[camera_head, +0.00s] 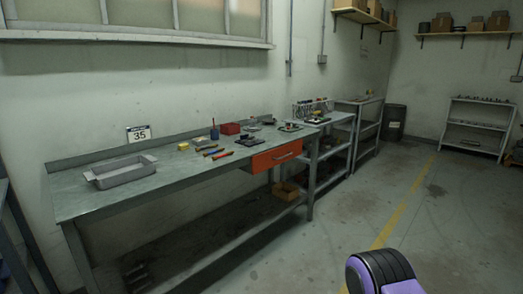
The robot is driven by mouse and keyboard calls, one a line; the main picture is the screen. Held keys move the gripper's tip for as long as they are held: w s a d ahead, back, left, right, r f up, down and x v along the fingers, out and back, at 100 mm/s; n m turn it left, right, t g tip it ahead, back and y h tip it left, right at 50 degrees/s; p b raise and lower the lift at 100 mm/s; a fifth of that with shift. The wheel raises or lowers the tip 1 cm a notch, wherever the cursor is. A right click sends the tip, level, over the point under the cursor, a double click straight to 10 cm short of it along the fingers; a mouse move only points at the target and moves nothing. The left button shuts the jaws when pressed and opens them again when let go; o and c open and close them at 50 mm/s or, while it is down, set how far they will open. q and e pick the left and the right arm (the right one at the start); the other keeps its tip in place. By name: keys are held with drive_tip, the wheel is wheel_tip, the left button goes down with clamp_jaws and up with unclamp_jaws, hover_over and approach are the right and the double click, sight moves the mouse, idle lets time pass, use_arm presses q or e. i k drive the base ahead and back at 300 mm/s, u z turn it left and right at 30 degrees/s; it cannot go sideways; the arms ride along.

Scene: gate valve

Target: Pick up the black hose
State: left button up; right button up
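I cannot make out a black hose anywhere in this view. Small dark items (249,141) lie on the workbench (100,204), but they are too small to identify. Neither of my grippers shows. A black and purple rounded part at the bottom right edge looks like a piece of my own arm, with no fingers visible on it.
The long workbench runs along the left wall. On it are a grey tray (122,178), a red box (230,128) and several hand tools (212,151). An orange drawer (276,157) is under its top. A dark bin (394,122) and shelf rack (476,128) stand behind. The right floor is open.

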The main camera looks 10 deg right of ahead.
sight(214, 145)
drive_tip(key=z, duration=0.65)
drive_tip(key=i, duration=0.75)
drive_tip(key=z, duration=0.7)
drive_tip(key=i, duration=2.15)
drive_tip(key=u, duration=1.3)
drive_tip(key=i, duration=0.75)
drive_tip(key=u, duration=0.75)
